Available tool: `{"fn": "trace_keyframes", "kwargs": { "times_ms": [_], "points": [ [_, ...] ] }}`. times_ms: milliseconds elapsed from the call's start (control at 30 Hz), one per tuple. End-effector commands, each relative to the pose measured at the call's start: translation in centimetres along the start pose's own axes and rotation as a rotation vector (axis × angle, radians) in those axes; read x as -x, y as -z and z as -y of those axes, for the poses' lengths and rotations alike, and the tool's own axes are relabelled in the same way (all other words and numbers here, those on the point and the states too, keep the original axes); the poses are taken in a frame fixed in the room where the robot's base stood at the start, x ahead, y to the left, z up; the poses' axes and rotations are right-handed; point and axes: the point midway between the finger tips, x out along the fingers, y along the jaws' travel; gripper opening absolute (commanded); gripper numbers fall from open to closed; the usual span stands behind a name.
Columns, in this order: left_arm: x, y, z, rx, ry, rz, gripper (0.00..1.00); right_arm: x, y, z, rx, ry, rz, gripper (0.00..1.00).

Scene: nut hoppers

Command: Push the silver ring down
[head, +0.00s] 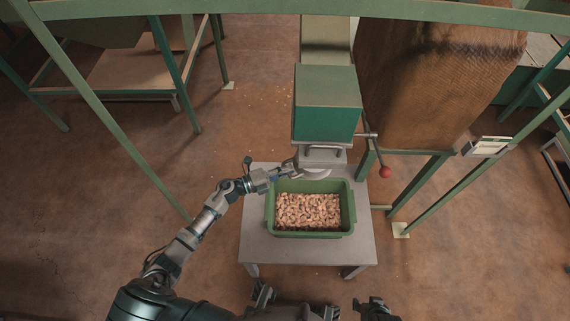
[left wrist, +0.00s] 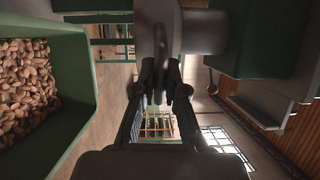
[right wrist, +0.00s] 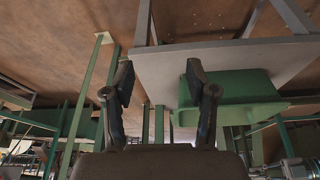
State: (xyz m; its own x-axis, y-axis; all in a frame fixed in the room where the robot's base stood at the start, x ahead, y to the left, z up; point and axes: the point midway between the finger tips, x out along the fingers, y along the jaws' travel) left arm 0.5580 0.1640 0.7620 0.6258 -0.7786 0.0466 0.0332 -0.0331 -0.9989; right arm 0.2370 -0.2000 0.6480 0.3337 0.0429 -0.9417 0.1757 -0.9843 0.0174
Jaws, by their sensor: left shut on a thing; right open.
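The silver ring (head: 317,174) sits under the green hopper's (head: 327,103) outlet, above the back edge of a green bin (head: 351,212). My left gripper (head: 289,168) reaches in from the left and is shut on the ring's left side. In the left wrist view its fingers (left wrist: 161,92) close around a dark grey piece of the ring (left wrist: 158,50); the fingers hide part of it.
The bin holds many nuts (head: 307,211) and stands on a grey table (head: 256,240). A lever with a red knob (head: 384,171) sticks out right of the hopper. Green frame posts (head: 110,120) stand left and right. A large brown sack-like bulk (head: 430,80) is at the back right.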

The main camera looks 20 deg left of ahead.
Motion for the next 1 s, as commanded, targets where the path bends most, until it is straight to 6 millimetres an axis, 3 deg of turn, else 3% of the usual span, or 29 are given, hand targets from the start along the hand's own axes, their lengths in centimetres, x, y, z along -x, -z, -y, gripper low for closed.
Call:
{"fn": "trace_keyframes", "kwargs": {
  "times_ms": [33, 200, 567, 600, 700, 1000],
  "points": [
    [-0.3, 0.8, -1.5, 0.008, 0.000, -0.015, 0.00, -0.6, 0.8, 0.2, 0.001, 0.005, -0.052, 0.57],
    [-0.3, 0.9, -2.5, 0.006, 0.002, -0.015, 0.00, -0.1, 3.9, 0.5, 0.003, 0.014, -0.200, 0.57],
    [-0.2, 0.8, -2.9, 0.006, -0.001, -0.015, 0.00, 0.2, 4.8, 0.6, 0.004, 0.016, -0.237, 0.57],
    [-0.2, 0.8, -2.9, 0.006, -0.002, -0.015, 0.13, 0.2, 4.8, 0.5, 0.005, 0.014, -0.236, 0.57],
    [-0.2, 0.8, -2.9, 0.006, -0.002, -0.015, 0.37, 0.2, 4.9, 1.1, 0.006, 0.013, -0.235, 0.57],
    [0.4, 0.2, -2.7, 0.005, 0.003, -0.008, 0.37, 0.3, 4.9, 1.0, 0.007, 0.010, -0.235, 0.57]
  ]
}}
